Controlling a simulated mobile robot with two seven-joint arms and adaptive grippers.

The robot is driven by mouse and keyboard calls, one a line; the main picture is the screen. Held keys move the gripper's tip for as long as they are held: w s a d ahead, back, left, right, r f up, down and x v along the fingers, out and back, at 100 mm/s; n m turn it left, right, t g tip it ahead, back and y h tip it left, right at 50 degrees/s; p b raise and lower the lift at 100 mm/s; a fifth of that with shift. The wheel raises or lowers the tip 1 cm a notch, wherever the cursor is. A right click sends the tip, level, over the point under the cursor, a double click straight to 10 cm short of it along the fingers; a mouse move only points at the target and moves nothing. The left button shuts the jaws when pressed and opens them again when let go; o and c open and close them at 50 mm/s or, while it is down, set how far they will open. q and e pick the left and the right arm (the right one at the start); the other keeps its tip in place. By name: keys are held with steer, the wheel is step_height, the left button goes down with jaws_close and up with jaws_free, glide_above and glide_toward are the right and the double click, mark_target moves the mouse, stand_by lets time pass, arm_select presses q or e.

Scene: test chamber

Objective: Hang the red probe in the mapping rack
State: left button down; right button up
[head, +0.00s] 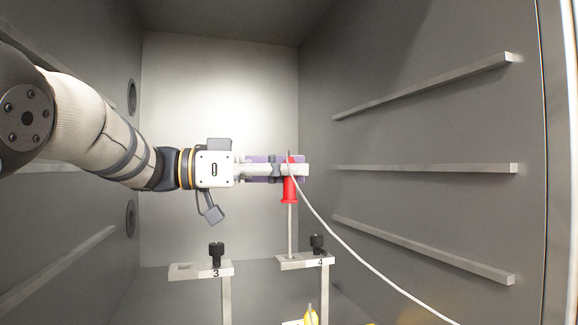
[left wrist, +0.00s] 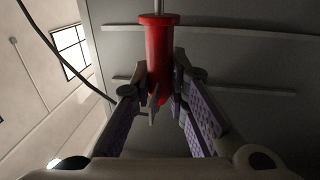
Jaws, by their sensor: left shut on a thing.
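The red probe (head: 289,190) has a red handle, a thin grey rod pointing down and a pale cable from its top. My left gripper (head: 301,169) is shut on the handle and holds the probe upright. The left wrist view shows the red handle (left wrist: 160,48) between the purple-padded fingers (left wrist: 166,98). The mapping rack shows two arms: one marked 4 (head: 291,262) and one marked 3 (head: 185,271), each with a black knob. The rod's lower end meets the left part of arm 4 in the picture. I cannot tell whether it is in a slot there. My right gripper is out of view.
Grey chamber walls stand close on both sides, with shelf rails such as the middle right one (head: 430,168). The cable (head: 357,252) runs down to the lower right.

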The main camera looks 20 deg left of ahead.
arm_select(q)
steer(key=shift+f, duration=1.15)
steer(key=c, duration=1.5)
jaws_free()
step_height(320, 180, up, 10)
steer(key=shift+r, duration=0.1)
